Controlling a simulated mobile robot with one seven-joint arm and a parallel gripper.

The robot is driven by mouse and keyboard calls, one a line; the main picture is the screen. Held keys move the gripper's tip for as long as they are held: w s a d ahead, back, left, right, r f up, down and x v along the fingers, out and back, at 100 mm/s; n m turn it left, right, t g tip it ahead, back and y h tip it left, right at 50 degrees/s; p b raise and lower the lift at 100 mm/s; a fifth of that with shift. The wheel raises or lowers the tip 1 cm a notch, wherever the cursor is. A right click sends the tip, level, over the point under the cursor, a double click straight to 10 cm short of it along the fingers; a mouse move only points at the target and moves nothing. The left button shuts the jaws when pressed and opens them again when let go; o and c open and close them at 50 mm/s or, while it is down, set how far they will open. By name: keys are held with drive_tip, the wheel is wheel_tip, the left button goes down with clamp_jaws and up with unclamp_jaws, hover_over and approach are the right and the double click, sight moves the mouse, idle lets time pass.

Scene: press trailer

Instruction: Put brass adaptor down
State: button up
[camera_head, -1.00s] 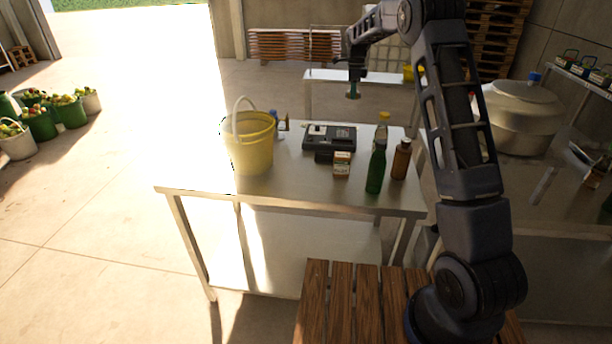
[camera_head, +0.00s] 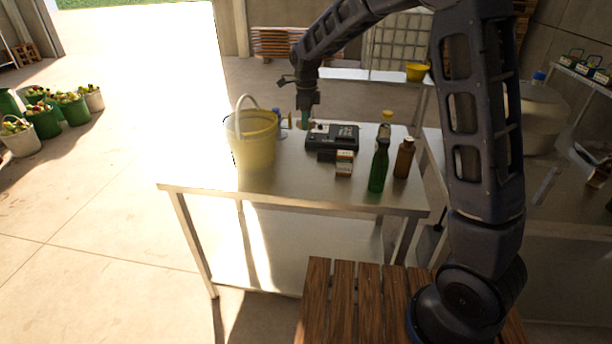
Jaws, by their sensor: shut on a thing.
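My gripper (camera_head: 306,112) points down over the back of the steel table, between the yellow bucket and the black device. It is shut on a small greenish, dull piece, which I take to be the brass adaptor (camera_head: 305,122). The adaptor is at or just above the tabletop; I cannot tell whether it touches. Its details are too small to make out, and the fingers partly cover it.
The steel table (camera_head: 215,182) holds a yellow bucket (camera_head: 252,145), a black device (camera_head: 340,136), a small box (camera_head: 344,163), a green bottle (camera_head: 378,170) and a brown bottle (camera_head: 403,158). A small blue-topped item stands behind the bucket. The table's front middle is clear.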

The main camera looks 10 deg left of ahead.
sight(306, 176)
wheel_tip(306, 176, down, 20)
drive_tip(key=shift+r, duration=0.1)
idle(0.5)
drive_tip(key=o, duration=1)
wheel_tip(306, 176, up, 12)
drive_tip(key=s+d+r+n, duration=0.1)
drive_tip(key=d+r+n, duration=0.3)
drive_tip(key=d+r, duration=0.75)
drive_tip(key=s+d+r+n+t+y, duration=0.1)
drive_tip(key=s+d+r+n, duration=0.15)
drive_tip(key=d, duration=0.45)
drive_tip(key=s+d+r+n+t, duration=0.1)
drive_tip(key=s+d+r+n, duration=0.2)
drive_tip(key=d, duration=0.5)
drive_tip(key=s+d+n+t, duration=0.1)
drive_tip(key=s+d+n, duration=0.1)
drive_tip(key=s+d, duration=0.3)
drive_tip(key=s+d+r+n, duration=0.1)
drive_tip(key=s+d+n, duration=0.2)
drive_tip(key=s+d, duration=0.2)
drive_tip(key=s+d+n+t+h, duration=0.1)
drive_tip(key=s+d+n, duration=0.2)
drive_tip(key=s, duration=0.6)
drive_tip(key=shift+s+d+r+n+t, duration=0.15)
drive_tip(key=shift+s+d+r, duration=0.05)
drive_tip(key=shift+d, duration=0.45)
drive_tip(key=shift+s+d+r+n+t, duration=0.1)
drive_tip(key=shift+s+d+r+t, duration=0.05)
drive_tip(key=shift+d, duration=0.45)
